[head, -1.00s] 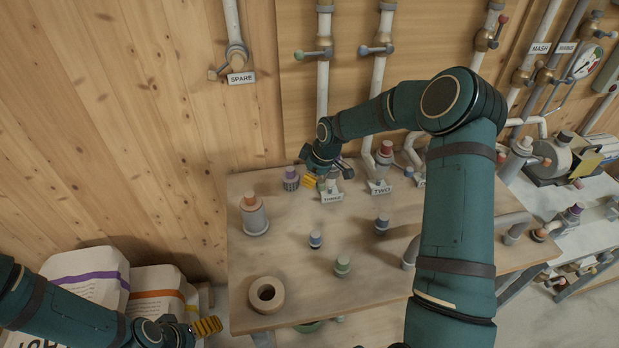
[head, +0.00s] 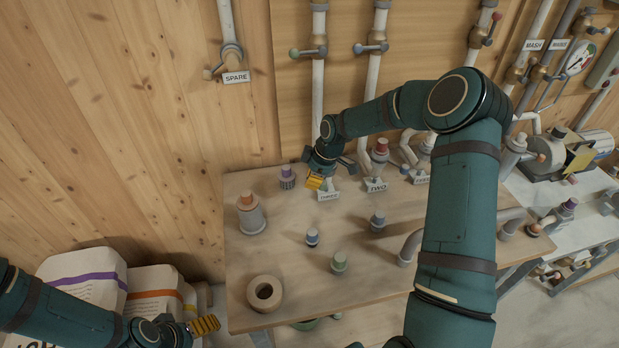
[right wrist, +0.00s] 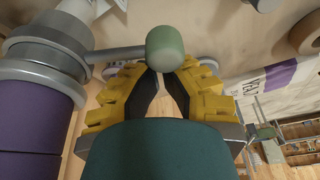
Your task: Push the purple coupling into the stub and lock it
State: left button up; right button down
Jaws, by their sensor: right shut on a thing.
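In the right wrist view a purple coupling (right wrist: 38,125) sits at the left under grey collars on a pipe. A grey lever rod (right wrist: 115,53) runs right from the collar to a green knob (right wrist: 165,48). My right gripper (right wrist: 163,72) is shut with its yellow fingertips at the green knob, which partly covers them. In the head view my right gripper (head: 314,182) is low at the back of the table, by the label plate THREE (head: 329,196), hiding most of the stub there. My left gripper (head: 204,325) is at the lower left, away from the table; its jaw gap cannot be made out.
A purple-topped fitting (head: 288,177) stands just left of my right gripper. An orange-topped fitting (head: 250,212), blue-topped fitting (head: 312,237), green-topped fitting (head: 339,262) and tape ring (head: 264,293) stand on the table (head: 300,290). Stub TWO (head: 380,155) is to the right.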

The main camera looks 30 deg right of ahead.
jog(key=s+n, duration=0.1)
jog(key=d+n, duration=0.1)
jog(key=shift+s+d+n+g, duration=0.2)
jog(key=shift+s+n+g, duration=0.1)
jog(key=shift+s+g, duration=0.1)
jog(key=s+d+n+g, duration=0.2)
jog(key=d+n, duration=0.4)
jog(key=n, duration=0.1)
jog(key=shift+s+n, duration=0.2)
jog(key=shift+n, duration=0.2)
jog(key=shift+d, duration=0.15)
